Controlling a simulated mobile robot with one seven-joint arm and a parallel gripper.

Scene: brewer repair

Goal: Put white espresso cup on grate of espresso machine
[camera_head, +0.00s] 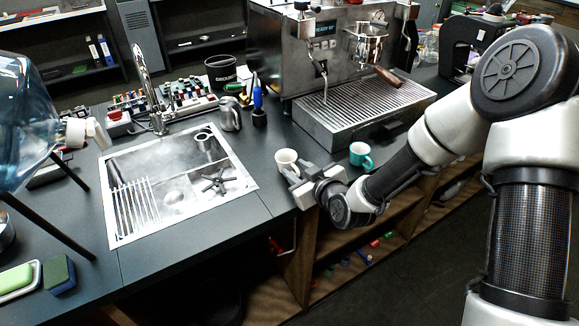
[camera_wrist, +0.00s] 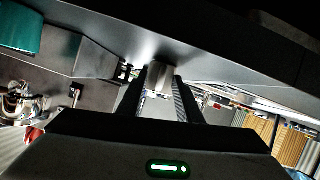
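The white espresso cup (camera_head: 287,159) stands upright on the dark counter near its front edge, left of the teal cup. My gripper (camera_head: 291,175) is low at the counter's front edge, right in front of the white cup. In the wrist view the white cup (camera_wrist: 160,77) shows between the tips of my gripper (camera_wrist: 160,88), whose two fingers are apart on either side of it. I see no clear sign of a firm hold. The espresso machine (camera_head: 310,52) stands behind to the right. Its slatted grate (camera_head: 365,104) is bare.
A teal cup (camera_head: 361,154) stands on the counter right of my gripper, below the grate; it shows in the wrist view (camera_wrist: 20,27). A sink (camera_head: 150,190) with a faucet (camera_head: 146,85) lies left. A steel pitcher (camera_head: 230,113) and blue-handled tool (camera_head: 257,95) stand behind the cup.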

